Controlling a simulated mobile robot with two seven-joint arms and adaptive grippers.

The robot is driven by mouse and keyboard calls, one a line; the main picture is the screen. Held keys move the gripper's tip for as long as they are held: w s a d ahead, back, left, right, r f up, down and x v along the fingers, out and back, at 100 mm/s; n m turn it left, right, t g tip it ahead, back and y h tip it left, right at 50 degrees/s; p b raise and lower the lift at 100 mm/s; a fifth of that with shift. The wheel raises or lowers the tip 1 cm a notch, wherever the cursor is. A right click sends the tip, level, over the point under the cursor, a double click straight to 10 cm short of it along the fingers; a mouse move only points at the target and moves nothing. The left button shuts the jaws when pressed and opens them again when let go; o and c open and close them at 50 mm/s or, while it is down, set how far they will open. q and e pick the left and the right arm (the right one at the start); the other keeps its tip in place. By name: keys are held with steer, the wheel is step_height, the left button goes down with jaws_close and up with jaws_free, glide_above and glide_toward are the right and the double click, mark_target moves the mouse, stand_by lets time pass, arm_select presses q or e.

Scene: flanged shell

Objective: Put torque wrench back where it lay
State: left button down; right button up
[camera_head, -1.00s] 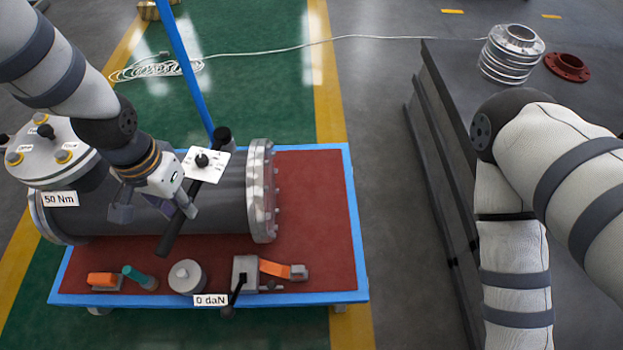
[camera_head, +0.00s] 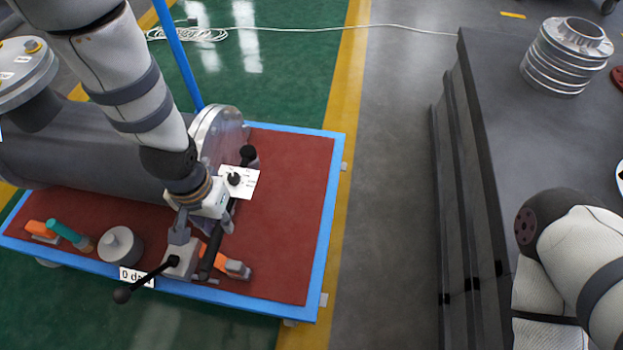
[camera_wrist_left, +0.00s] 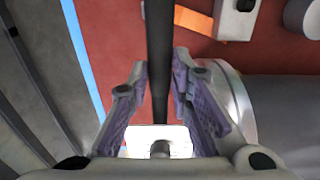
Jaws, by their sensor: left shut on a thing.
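The torque wrench (camera_head: 212,250) is a dark bar with a black knob at its far end. My left gripper (camera_head: 205,229) is shut on it, above the bench near the flanged end of the shell (camera_head: 120,150). In the left wrist view the wrench (camera_wrist_left: 159,50) runs lengthwise between the two finger pads. A white card (camera_head: 250,181) with a black knob is seen by the wrench's far part. The wrench's near end overlaps an orange-handled tool (camera_head: 235,268) in the head view; I cannot tell if they touch. My right gripper is out of view.
The bench's red top (camera_head: 290,220) is clear right of the shell. Along its front edge stand a lever device (camera_head: 180,262), a grey cylinder (camera_head: 121,246) and a teal-handled tool (camera_head: 66,233). A blue post (camera_head: 178,50) rises behind. A dark cabinet (camera_head: 500,120) carries a metal bellows (camera_head: 568,55).

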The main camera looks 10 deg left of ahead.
arm_select(q)
steer(key=f, duration=0.1)
steer(key=w+f+b, duration=0.1)
steer(key=f, duration=0.1)
steer(key=w+d+f+b, duration=0.2)
steer(key=w+f, duration=0.1)
steer(key=f, duration=0.1)
steer(key=w+d+f+b, duration=0.3)
steer(key=w+f, duration=0.1)
steer(key=w+d+f+b, duration=0.2)
steer(key=w+f+b, duration=0.1)
steer(key=w+f, duration=0.1)
steer(key=shift+w+d+f, duration=0.2)
steer(key=shift+d+f, duration=0.15)
steer(key=shift+f, duration=0.2)
steer(key=shift+r, duration=0.25)
steer(key=shift+f, duration=0.2)
steer(key=c, duration=1.4)
jaws_free()
steer(key=shift+c, duration=0.2)
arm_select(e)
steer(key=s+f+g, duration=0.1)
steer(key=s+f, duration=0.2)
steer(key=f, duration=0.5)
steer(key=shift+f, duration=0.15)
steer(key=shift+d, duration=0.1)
